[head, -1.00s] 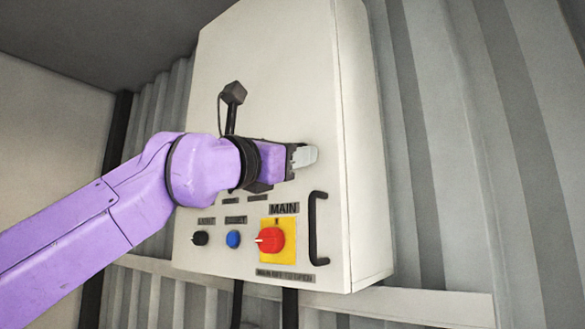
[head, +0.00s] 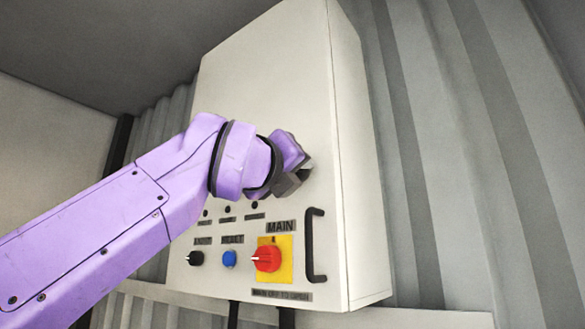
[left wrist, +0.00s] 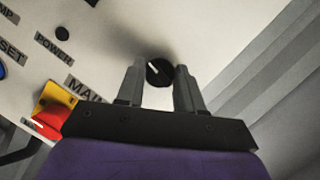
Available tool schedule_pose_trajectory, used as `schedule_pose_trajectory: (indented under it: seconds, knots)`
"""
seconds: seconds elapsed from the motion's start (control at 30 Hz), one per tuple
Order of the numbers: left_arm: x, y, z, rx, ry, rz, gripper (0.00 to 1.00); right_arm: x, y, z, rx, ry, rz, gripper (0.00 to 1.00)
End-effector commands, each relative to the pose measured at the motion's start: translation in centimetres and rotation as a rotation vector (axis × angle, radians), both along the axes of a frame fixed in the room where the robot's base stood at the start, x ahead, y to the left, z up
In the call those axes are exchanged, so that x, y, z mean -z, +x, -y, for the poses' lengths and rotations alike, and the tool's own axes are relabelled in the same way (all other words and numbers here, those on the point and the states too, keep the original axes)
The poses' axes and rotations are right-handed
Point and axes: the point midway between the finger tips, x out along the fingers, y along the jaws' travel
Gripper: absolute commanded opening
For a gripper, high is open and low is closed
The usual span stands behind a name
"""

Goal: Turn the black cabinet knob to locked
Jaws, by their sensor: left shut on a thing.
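The black cabinet knob (left wrist: 159,72) has a white pointer line and sits on the pale cabinet face. In the left wrist view it is between the two grey fingers of my left gripper (left wrist: 159,85), which is shut on it. The pointer line slants toward the upper left in that view. In the head view my left gripper (head: 302,172) is against the cabinet front (head: 275,80), above the MAIN label. My gripper hides the knob there. My right gripper is in neither view.
Below my gripper are a red rotary switch (head: 267,258) on a yellow plate, a blue button (head: 229,259) and another small black knob (head: 195,258). A black door handle (head: 315,245) sticks out at the right. Corrugated wall (head: 440,150) stands behind the cabinet.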

Motion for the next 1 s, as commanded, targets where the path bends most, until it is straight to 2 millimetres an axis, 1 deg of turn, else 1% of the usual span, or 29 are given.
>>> schedule_pose_trajectory:
  seconds: [0.03,0.33,0.87,0.9,0.93,0.97,1.0]
  knots:
    - [-0.59,-0.17,-0.36,-0.004,-0.025,-0.003,0.06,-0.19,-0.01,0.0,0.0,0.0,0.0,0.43]
    - [-0.58,-0.21,-0.3,-0.003,-0.105,-0.063,0.06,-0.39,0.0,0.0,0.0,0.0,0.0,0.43]
    - [-0.58,-0.2,-0.31,-0.003,-0.119,-0.073,0.06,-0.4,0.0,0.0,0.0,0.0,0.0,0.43]
    - [-0.57,-0.2,-0.31,-0.003,-0.119,-0.073,0.5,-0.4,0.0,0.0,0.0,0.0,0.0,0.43]
    - [-0.55,-0.21,-0.28,-0.003,-0.119,-0.073,0.59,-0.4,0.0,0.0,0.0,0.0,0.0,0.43]
    - [-0.51,-0.2,-0.25,-0.002,-0.119,-0.074,0.62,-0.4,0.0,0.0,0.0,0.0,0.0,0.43]
    - [-0.46,-0.18,-0.21,-0.003,-0.118,-0.075,0.62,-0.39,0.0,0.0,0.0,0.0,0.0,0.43]
